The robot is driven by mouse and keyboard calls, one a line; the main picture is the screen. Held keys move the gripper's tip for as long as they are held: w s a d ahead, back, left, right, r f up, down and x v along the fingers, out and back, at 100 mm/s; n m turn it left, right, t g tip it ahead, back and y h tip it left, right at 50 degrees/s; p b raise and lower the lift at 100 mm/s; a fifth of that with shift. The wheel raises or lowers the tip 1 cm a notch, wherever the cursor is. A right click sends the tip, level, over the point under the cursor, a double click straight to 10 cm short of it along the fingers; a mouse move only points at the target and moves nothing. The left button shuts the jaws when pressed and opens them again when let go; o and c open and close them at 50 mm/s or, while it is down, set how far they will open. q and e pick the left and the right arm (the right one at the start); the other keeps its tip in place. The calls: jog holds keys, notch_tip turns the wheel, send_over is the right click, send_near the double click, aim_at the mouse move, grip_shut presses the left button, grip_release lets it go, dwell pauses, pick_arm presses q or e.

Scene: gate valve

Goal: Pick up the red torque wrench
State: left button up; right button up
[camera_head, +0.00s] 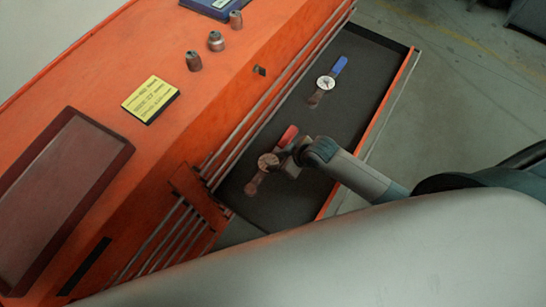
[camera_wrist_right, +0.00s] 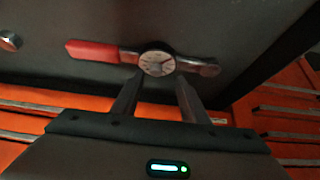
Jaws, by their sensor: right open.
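The red torque wrench (camera_head: 288,136) lies in the open drawer (camera_head: 352,106) of an orange tool cabinet. Its round dial faces up, and its red handle points away from the cabinet's near end. In the right wrist view the wrench (camera_wrist_right: 95,51) runs across the picture, with the dial near the middle. My right gripper (camera_head: 284,158) is over the wrench in the head view. In the wrist view its two fingers (camera_wrist_right: 158,88) are open and apart, with their tips just below the dial. I cannot tell whether they touch the wrench. My left gripper is not in view.
A blue-handled torque wrench (camera_head: 326,82) lies farther back in the same drawer. The cabinet top (camera_head: 110,75) holds a yellow note block (camera_head: 150,99), several metal sockets (camera_head: 216,41), a blue case (camera_head: 212,6) and a dark red tray (camera_head: 62,190). The drawer's outer edge (camera_head: 391,98) runs beneath my right arm.

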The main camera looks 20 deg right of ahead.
aim_at(268, 159)
jog(key=shift+w+a+f+p, duration=0.2)
jog(key=shift+w+f+p, duration=0.1)
jog(key=shift+w+f, duration=0.25)
jog(key=shift+w+x, duration=0.2)
jog(key=shift+x, duration=1.65)
jog(key=shift+d+r, duration=0.1)
grip_shut()
jog(key=shift+w+r, duration=0.1)
